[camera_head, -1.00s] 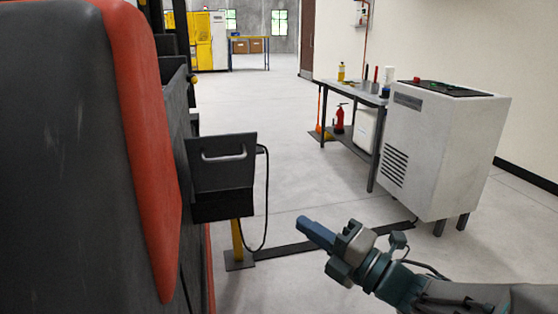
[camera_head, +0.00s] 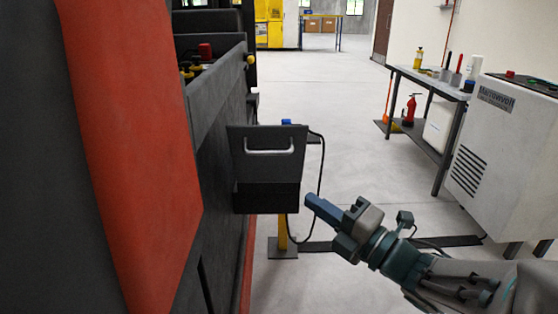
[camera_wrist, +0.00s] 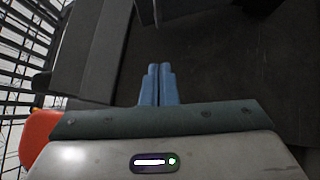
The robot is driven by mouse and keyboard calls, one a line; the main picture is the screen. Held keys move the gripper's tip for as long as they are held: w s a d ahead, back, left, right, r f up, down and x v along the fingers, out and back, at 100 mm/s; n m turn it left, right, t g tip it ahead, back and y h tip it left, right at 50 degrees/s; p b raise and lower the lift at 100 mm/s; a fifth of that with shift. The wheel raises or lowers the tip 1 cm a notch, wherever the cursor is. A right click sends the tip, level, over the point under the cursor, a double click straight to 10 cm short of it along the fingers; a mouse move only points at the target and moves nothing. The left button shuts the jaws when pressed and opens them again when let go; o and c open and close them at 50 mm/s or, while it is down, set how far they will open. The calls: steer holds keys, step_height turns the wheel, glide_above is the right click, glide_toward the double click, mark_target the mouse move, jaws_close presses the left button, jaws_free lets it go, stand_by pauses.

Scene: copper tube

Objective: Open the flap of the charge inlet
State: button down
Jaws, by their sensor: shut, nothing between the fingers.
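The charge inlet is a dark box (camera_head: 265,197) on the side of the dark and red vehicle. Its flap (camera_head: 266,167) is a dark plate with a light bar handle (camera_head: 269,145) across its upper part. The flap looks closed. My gripper (camera_head: 312,204) is to the right of the box, apart from the handle in the picture. Its blue fingers are together and empty. In the wrist view the fingers (camera_wrist: 158,84) point toward dark surfaces, and I cannot tell which of these belong to the inlet.
The vehicle's red panel (camera_head: 135,130) fills the left side. A yellow post (camera_head: 283,235) with a black cable stands beyond the inlet. A white cabinet (camera_head: 500,155) and a bench (camera_head: 430,85) stand at the right.

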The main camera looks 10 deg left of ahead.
steer(key=p, duration=0.7)
glide_toward(263, 154)
steer(key=w+a, duration=0.1)
steer(key=a, duration=0.4)
steer(key=shift+w+r, duration=0.5)
steer(key=shift+w, duration=0.4)
